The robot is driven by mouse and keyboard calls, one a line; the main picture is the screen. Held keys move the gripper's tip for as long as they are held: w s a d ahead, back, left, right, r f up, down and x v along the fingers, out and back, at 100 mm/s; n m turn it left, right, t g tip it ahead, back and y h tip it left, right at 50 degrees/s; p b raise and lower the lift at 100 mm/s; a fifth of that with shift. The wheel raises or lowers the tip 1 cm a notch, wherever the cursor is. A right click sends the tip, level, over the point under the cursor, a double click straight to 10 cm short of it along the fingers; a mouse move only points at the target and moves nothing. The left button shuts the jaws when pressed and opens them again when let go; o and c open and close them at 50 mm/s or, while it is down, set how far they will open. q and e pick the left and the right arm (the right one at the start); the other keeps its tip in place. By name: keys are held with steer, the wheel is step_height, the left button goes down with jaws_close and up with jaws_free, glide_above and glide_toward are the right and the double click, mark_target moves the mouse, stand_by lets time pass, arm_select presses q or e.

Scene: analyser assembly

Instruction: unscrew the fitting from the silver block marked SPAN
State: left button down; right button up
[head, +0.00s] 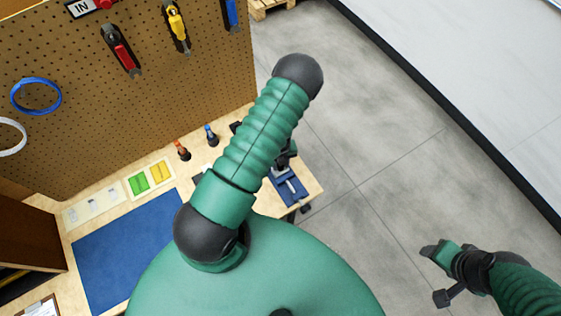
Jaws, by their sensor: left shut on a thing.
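My large green arm crosses the middle of the head view and hides much of the bench behind it. My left gripper (286,158) shows only in part, as dark pieces just past the arm's right edge. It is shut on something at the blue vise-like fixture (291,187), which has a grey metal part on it. I cannot make out the silver block, its SPAN marking or the fitting there. My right gripper (440,272) is at the lower right, over the floor and away from the bench; its jaw opening is unclear.
A pegboard (75,90) with hanging tools stands behind the bench. On the bench are a blue mat (125,250), a tray with green and yellow parts (150,177) and small orange-topped (182,150) and blue-topped (211,135) tools. Grey floor (380,150) lies open to the right.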

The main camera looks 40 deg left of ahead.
arm_select(q)
steer(key=shift+w, duration=0.1)
steer(key=n+p, duration=0.2)
steer(key=shift+r+n+p, duration=0.3)
steer(key=shift+r+p, duration=0.05)
steer(key=shift+f+n+p, duration=0.2)
steer(key=shift+n+p, duration=0.1)
steer(key=shift+n, duration=0.4)
steer(key=shift+f, duration=0.1)
steer(key=shift+c, duration=2.2)
jaws_free()
step_height(320, 180, up, 5)
steer(key=p, duration=0.4)
steer(key=shift+p, duration=0.4)
steer(key=shift+f, duration=0.1)
